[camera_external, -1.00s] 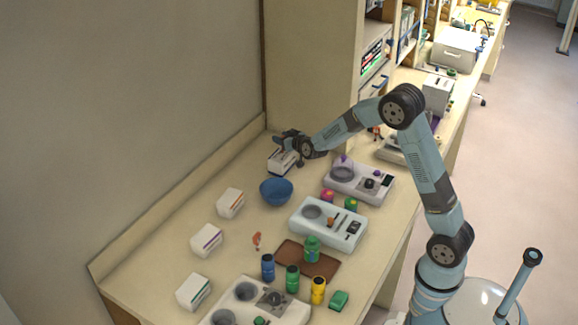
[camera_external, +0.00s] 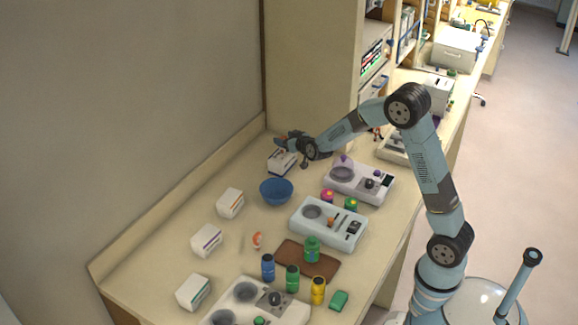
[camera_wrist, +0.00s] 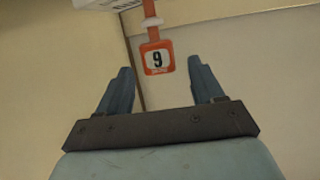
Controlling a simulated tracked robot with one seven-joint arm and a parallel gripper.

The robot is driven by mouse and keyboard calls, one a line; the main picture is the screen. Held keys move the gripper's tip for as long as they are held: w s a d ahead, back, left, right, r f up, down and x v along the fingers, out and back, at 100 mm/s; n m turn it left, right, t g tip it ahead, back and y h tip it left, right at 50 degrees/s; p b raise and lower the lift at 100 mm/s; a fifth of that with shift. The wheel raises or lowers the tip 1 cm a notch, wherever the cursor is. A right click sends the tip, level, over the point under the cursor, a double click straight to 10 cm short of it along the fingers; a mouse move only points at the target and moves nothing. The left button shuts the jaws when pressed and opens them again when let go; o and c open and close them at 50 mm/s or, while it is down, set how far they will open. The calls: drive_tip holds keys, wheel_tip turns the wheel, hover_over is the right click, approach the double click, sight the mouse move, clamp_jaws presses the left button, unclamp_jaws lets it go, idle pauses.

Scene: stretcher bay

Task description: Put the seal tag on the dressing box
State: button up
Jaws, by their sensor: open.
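The seal tag (camera_wrist: 157,60) is an orange plate with a black 9 on white. In the wrist view it stands just beyond and between my fingertips, with its orange strap running up beside the edge of a white box (camera_wrist: 95,3). I cannot tell whether the strap is fixed to that box. My gripper (camera_wrist: 160,66) is open, with a finger on each side of the tag's lower end and a gap to both. In the external view my gripper (camera_external: 284,140) is above the far white box (camera_external: 281,163), seemingly the dressing box; the tag cannot be made out there.
A blue bowl (camera_external: 276,191) stands in front of the far box. Other white boxes (camera_external: 207,240) line the wall side. Instruments (camera_external: 328,224), coloured bottles (camera_external: 268,267) and a brown mat (camera_external: 290,257) fill the right. A small orange-and-white piece (camera_external: 257,240) lies mid-bench.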

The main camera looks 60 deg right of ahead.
drive_tip(key=s+a+r+n+g+y, duration=0.15)
drive_tip(key=s+a+r, duration=0.3)
drive_tip(key=s, duration=0.45)
drive_tip(key=s+a+r+g+y, duration=0.1)
drive_tip(key=s+a+r+y, duration=0.15)
drive_tip(key=s+a, duration=0.45)
drive_tip(key=s+a+r+n+g+y, duration=0.1)
drive_tip(key=s+a+r, duration=0.3)
drive_tip(key=s, duration=0.7)
drive_tip(key=s+n+g, duration=0.1)
drive_tip(key=s+g, duration=0.3)
drive_tip(key=s, duration=1.9)
drive_tip(key=shift+s+a+r+n, duration=0.15)
drive_tip(key=shift+s+a+n, duration=0.15)
drive_tip(key=shift+a+n, duration=0.05)
drive_tip(key=shift+g, duration=0.25)
